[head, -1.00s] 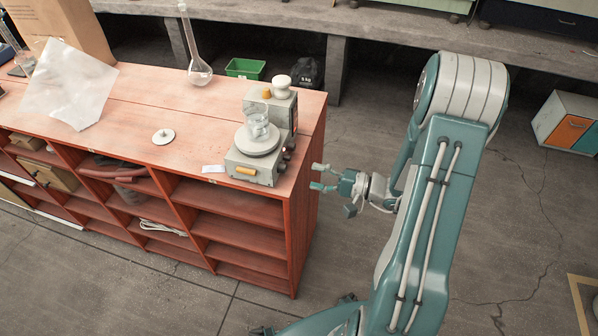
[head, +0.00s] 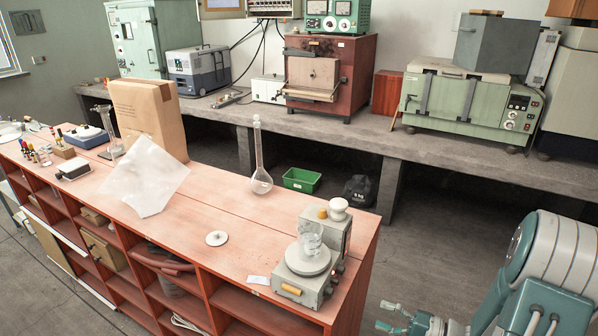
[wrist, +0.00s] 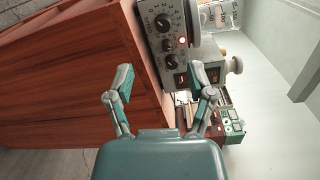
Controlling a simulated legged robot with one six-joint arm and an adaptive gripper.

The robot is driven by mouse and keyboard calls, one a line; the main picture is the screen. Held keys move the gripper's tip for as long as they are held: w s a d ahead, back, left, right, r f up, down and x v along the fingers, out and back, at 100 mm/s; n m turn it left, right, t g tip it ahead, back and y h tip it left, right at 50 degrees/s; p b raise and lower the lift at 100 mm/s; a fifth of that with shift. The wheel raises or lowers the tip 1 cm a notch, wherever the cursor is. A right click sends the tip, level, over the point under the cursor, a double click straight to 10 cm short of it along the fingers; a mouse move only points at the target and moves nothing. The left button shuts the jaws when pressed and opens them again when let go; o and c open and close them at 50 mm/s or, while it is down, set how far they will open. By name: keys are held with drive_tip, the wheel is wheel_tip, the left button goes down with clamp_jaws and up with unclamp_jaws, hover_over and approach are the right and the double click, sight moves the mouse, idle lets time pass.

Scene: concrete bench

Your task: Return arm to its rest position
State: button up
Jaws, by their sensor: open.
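My gripper (head: 391,318) is at the lower right of the head view, off the right end of the wooden shelf bench (head: 228,240). It is open and holds nothing. In the wrist view my gripper (wrist: 163,85) shows two spread fingers with empty space between them. The grey stirrer device (wrist: 170,45) with dials is beyond the fingers there, apart from them. In the head view this stirrer (head: 300,283) stands on the bench's right end with a glass beaker (head: 311,238) on its round plate. My arm's upper part shows at the right edge; its lower part is cut off.
A tall flask (head: 261,180), a clear sheet (head: 145,177), a cardboard box (head: 148,120) and a white disc (head: 216,238) are on the wooden bench. A concrete bench (head: 330,138) with instruments runs along the wall. Open floor (head: 440,240) lies right of the wooden bench.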

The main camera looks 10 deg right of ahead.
drive_tip(key=s+a+r+n+g+h, duration=0.6)
drive_tip(key=s+a+r+n+g, duration=0.15)
drive_tip(key=a+g, duration=0.3)
drive_tip(key=s+r+n+t+h, duration=0.1)
drive_tip(key=s+r+t+h, duration=0.4)
drive_tip(key=r+h, duration=0.3)
wheel_tip(320, 180, up, 3)
drive_tip(key=shift+s+f+t+h, duration=0.15)
drive_tip(key=shift+s+t+h, duration=0.25)
drive_tip(key=shift+t, duration=0.15)
drive_tip(key=shift+n, duration=0.25)
idle(0.4)
